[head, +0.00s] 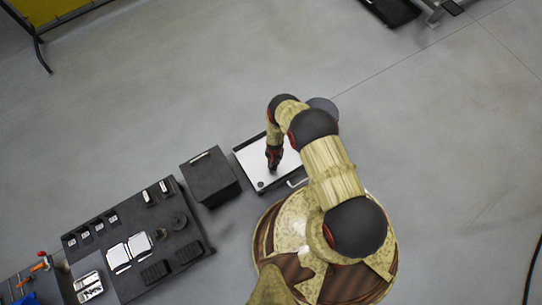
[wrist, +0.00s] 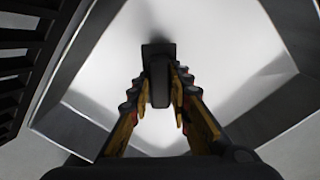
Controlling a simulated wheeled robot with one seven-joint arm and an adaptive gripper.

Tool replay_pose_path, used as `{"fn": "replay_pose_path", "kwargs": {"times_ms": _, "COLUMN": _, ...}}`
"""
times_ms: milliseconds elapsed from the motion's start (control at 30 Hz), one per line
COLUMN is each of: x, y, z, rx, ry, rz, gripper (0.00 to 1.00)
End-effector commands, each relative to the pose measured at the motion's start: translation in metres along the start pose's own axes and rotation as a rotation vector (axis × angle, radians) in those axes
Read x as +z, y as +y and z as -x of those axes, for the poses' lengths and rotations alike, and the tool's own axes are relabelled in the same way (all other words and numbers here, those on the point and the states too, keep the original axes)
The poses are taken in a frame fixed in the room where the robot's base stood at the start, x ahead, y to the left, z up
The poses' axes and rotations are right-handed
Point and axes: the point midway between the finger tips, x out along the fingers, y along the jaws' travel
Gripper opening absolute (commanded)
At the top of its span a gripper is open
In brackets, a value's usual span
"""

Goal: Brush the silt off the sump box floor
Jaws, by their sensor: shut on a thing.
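The sump box (head: 247,149) is a shallow open tray with a pale floor and dark rim, in the middle of the head view. In the wrist view its grey metal walls (wrist: 275,97) slope around a bright floor (wrist: 215,40). My gripper (head: 273,166) points down into the box. In the wrist view my gripper (wrist: 160,85) is shut on a dark brush (wrist: 158,49), whose wide head is at or just above the floor; contact cannot be told. A small dark round spot (head: 260,184) shows near the box's lower left corner. I cannot make out silt for certain.
A black box (head: 209,177) stands just left of the sump box. Further left is a dark bench (head: 130,232) with trays and small parts. A dark slatted grate (wrist: 15,65) shows at the wrist view's left. Open grey floor lies above and right.

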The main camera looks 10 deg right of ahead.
Motion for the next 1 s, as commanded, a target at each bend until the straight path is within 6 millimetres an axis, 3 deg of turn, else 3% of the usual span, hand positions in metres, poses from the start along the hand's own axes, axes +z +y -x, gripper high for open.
{"fn": "replay_pose_path", "kwargs": {"times_ms": 1000, "x": -0.038, "y": 0.040, "z": -0.003, "rx": 0.000, "ry": -0.001, "rz": -0.002, "gripper": 0.00}}
